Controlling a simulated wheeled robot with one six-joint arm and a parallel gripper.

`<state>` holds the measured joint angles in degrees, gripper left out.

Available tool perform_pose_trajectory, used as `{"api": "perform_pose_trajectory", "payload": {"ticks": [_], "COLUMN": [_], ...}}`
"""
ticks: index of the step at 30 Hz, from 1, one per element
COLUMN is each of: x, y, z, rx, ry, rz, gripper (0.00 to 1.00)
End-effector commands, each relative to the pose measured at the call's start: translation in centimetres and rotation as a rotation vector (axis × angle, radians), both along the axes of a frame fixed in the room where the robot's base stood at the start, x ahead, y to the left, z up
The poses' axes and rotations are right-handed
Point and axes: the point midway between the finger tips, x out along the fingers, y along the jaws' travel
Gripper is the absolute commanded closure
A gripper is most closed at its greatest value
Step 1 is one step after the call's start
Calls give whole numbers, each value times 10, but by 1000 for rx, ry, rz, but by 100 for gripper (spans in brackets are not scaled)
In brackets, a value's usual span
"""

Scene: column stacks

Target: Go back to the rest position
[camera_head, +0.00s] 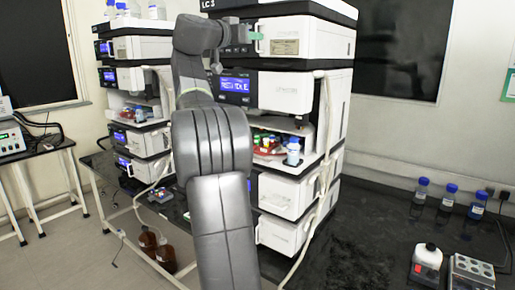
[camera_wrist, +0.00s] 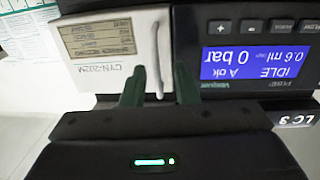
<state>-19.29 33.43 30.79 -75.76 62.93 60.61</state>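My gripper (camera_head: 256,37) is at the upper module of the LC 3 stack (camera_head: 290,85), in front of its white door (camera_head: 308,38). In the wrist view, which is upside down, my gripper (camera_wrist: 159,68) has two dark green fingers standing apart. A white vertical door handle (camera_wrist: 156,45) shows between them, with gaps on both sides. I cannot tell whether the fingertips reach around the handle. The door looks shut. My arm is stretched forward and up across the middle of the head view.
Another column stack (camera_head: 138,80) stands to the left. Blue-capped bottles (camera_head: 448,196), a small white device (camera_head: 426,262) and a vial block (camera_head: 470,275) are on the dark bench at right. Brown bottles (camera_head: 165,255) stand low at left. A blue pump screen (camera_wrist: 257,62) reads IDLE.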

Motion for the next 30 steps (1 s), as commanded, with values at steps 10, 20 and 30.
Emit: {"api": "perform_pose_trajectory", "payload": {"ticks": [10, 20, 30], "x": [5, 1, -44], "y": [-5, 0, 39], "z": [-1, -1, -3], "rx": [1, 0, 0], "ry": [1, 0, -1], "rz": [1, 2, 6], "gripper": [72, 72, 72]}}
